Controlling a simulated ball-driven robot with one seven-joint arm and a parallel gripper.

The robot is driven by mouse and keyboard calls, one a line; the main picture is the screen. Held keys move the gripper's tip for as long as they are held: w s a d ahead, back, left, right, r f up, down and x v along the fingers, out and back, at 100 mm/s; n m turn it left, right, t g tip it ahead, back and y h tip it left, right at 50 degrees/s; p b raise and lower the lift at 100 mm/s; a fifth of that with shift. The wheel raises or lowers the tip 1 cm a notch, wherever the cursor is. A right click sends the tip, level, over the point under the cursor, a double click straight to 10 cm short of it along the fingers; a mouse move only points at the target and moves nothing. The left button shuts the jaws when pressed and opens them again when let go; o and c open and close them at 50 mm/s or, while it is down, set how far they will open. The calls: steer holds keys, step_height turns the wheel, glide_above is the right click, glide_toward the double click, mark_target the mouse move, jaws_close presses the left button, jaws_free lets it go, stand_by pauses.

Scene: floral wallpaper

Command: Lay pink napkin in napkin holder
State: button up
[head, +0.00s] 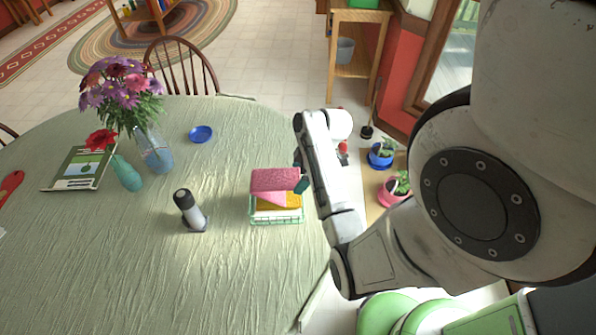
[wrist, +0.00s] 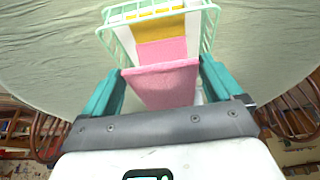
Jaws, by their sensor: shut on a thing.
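The pink napkin (head: 275,180) is held at its edge by my gripper (head: 300,184), above the napkin holder. In the wrist view the napkin (wrist: 163,85) spans between the two teal fingers of my gripper (wrist: 161,80). The napkin holder (head: 277,221) is a pale green wire basket on the table; its rim also shows in the wrist view (wrist: 215,25). A yellow napkin (head: 292,201) and a white one lie in the holder. Pink cloth lies over part of the yellow one. Whether the pink napkin rests on the stack, I cannot tell.
The table (head: 120,270) has a pale green cloth. A grey and black bottle-like item (head: 190,211) stands left of the holder. The front of the table is clear.

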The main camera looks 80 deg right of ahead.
steer(key=shift+f+b, duration=2.1)
steer(key=shift+f, duration=0.8)
steer(key=o, duration=1.3)
steer(key=shift+r, duration=0.1)
step_height(320, 180, up, 3)
steer(key=p, duration=0.3)
steer(key=shift+r, duration=0.2)
steer(key=shift+r+p, duration=0.6)
steer(key=shift+r, duration=2.15)
